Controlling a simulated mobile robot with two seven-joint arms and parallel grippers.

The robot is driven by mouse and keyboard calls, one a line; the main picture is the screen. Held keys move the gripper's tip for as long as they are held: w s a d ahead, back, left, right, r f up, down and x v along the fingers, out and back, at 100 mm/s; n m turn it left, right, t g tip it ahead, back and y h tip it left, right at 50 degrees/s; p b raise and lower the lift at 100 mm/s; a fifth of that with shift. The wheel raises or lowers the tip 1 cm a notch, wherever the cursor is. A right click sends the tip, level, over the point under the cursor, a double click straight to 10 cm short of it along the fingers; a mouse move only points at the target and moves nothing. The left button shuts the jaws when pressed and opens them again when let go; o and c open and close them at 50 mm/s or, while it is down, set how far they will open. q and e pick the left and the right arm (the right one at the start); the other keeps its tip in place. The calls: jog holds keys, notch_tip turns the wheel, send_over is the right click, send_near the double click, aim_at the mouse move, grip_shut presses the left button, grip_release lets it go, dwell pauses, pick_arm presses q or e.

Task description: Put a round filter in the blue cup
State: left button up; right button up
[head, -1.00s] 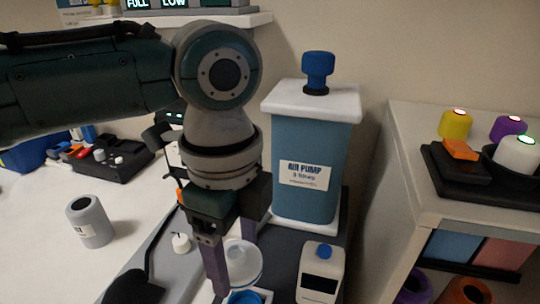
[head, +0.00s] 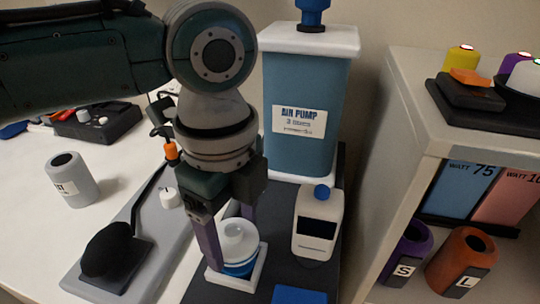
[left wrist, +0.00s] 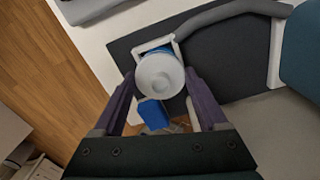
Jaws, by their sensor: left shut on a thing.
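The round filter (head: 237,236) is white, with a raised centre. My left gripper (head: 232,246) points down with its purple fingers on either side of the filter and is shut on it. The filter also shows face-on in the left wrist view (left wrist: 160,76), between the fingers. The blue cup (head: 240,270) stands in a white square holder (head: 236,284), directly under the filter. The filter covers the cup's mouth, and I cannot tell whether it rests in the cup or hangs just above it. My right gripper is not in view.
A tall blue air pump (head: 305,100) stands close behind. A grey cylinder (head: 73,180) stands left on the white table. A shelf unit (head: 420,135) bounds the right.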

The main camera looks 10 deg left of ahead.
pick_arm(q)
jog(key=shift+r+p, duration=0.15)
jog(key=shift+p, duration=0.5)
dwell(0.8)
jog(key=shift+f+b, duration=0.95)
jog(key=shift+f, duration=0.5)
dwell(0.6)
jog(key=o, duration=1.2)
jog(key=shift+o, duration=0.2)
jog(key=shift+r, duration=0.1)
notch_tip(320, 180, up, 10)
jog(key=shift+f+p, duration=0.1)
jog(key=shift+p, duration=0.6)
